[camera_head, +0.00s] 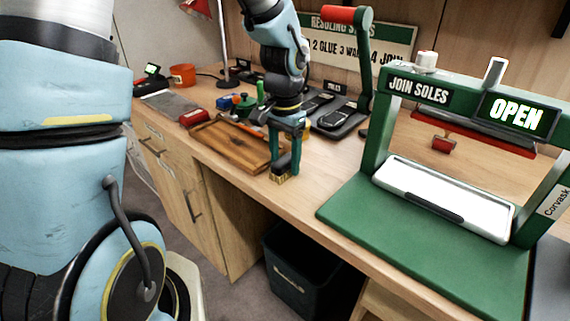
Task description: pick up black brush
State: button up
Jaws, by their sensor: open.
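The black brush (281,163) shows a dark upper part and tan bristles at its lower end. It is at the front edge of the workbench, just right of the wooden tray (228,143). My gripper (285,165) points down right over the brush, with its teal fingers around or close beside it. The jaws are open. The fingers hide part of the brush, and I cannot tell whether they touch it.
A green press (345,210) marked "JOIN SOLES", with an "OPEN" display, stands at the right. Black soles (345,115) lie behind my gripper. An orange cup (183,75) and a red lamp are at the back left. A dark bin (300,275) stands below the bench.

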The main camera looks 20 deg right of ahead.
jog(key=shift+f, duration=0.7)
grip_shut()
